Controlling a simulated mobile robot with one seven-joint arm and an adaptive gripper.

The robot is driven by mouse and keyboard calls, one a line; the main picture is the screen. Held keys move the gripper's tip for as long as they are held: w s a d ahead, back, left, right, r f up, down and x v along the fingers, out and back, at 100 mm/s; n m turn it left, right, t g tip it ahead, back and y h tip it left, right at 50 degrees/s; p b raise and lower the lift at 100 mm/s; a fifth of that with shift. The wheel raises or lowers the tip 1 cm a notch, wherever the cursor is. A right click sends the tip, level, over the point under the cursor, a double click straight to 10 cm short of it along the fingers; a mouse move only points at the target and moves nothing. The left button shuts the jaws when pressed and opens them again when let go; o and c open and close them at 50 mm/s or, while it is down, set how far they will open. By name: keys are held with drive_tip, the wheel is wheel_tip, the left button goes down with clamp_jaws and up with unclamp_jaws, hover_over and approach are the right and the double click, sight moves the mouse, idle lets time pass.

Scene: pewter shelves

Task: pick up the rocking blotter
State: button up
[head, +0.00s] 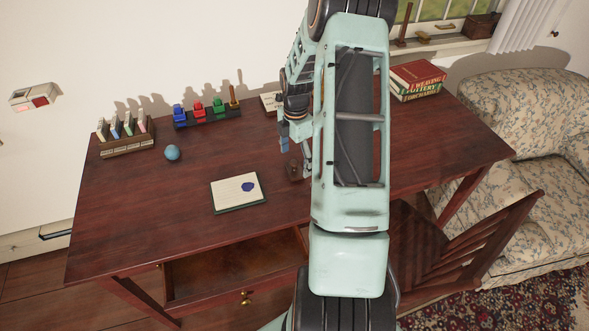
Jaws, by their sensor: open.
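A small dark brown object (294,170), which looks like the rocking blotter, rests on the wooden desk (400,150) just left of my arm. It is small in the head view and its right side is close to my gripper finger, so its full shape is hard to make out. My gripper (296,155) points down over the desk at this object, with its fingers apart and nothing seen held between them. I cannot tell from this view whether the fingers touch the object. My arm hides the desk to the right of it.
A blue ball (172,152), a wooden rack (127,142), a rack of coloured pieces (207,115) and stacked books (417,80) stand farther back. The front drawer (235,272) is open. A chair (450,250) stands at right.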

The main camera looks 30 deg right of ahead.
sight(294, 171)
wheel_tip(294, 171, down, 2)
drive_tip(key=shift+f, duration=0.15)
drive_tip(key=c, duration=1.7)
